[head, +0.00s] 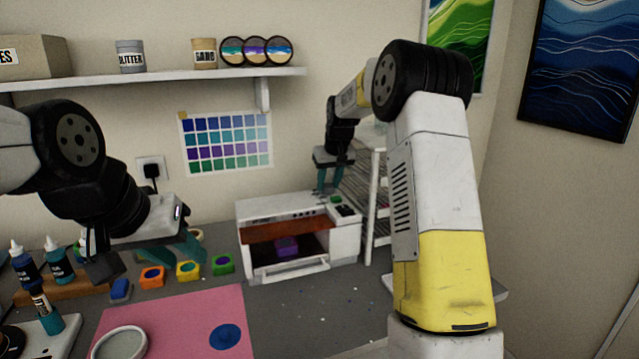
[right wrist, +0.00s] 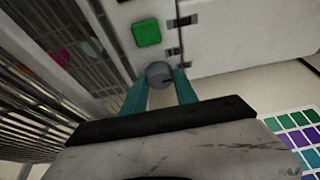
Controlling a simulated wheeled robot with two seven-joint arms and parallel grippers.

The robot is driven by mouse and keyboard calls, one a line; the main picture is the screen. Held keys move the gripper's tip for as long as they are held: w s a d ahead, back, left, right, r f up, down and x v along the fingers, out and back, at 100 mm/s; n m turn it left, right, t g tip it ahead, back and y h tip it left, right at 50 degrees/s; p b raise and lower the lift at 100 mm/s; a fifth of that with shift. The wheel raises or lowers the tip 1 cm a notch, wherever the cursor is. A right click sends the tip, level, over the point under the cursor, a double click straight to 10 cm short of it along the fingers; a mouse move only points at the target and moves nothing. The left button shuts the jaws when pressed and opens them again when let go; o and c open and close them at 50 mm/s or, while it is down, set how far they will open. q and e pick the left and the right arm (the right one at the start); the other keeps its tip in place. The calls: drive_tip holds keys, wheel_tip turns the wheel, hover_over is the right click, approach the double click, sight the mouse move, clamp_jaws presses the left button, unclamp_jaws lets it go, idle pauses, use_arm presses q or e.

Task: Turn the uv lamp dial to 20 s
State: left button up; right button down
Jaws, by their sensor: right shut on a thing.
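The uv lamp (head: 290,207) is a white box at the back of the bench, with an open front and a purple piece (head: 287,246) inside. My right gripper (head: 330,190) reaches down onto the right end of its top. In the right wrist view its teal fingers (right wrist: 160,88) are shut on the grey round dial (right wrist: 158,72). A green square button (right wrist: 146,32) sits beside the dial. The dial's setting cannot be read. My left gripper (head: 150,262) is above the left of the bench, its fingers apart and nothing seen between them.
Small orange (head: 152,277), yellow (head: 188,271) and green (head: 222,265) moulds stand left of the lamp. A pink mat (head: 190,310) lies in front with a blue disc on it. A slatted rack (head: 375,190) stands right of the lamp. A shelf (head: 160,79) hangs above.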

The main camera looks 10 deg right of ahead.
drive_tip(key=c, duration=1)
unclamp_jaws()
drive_tip(key=shift+o, duration=0.2)
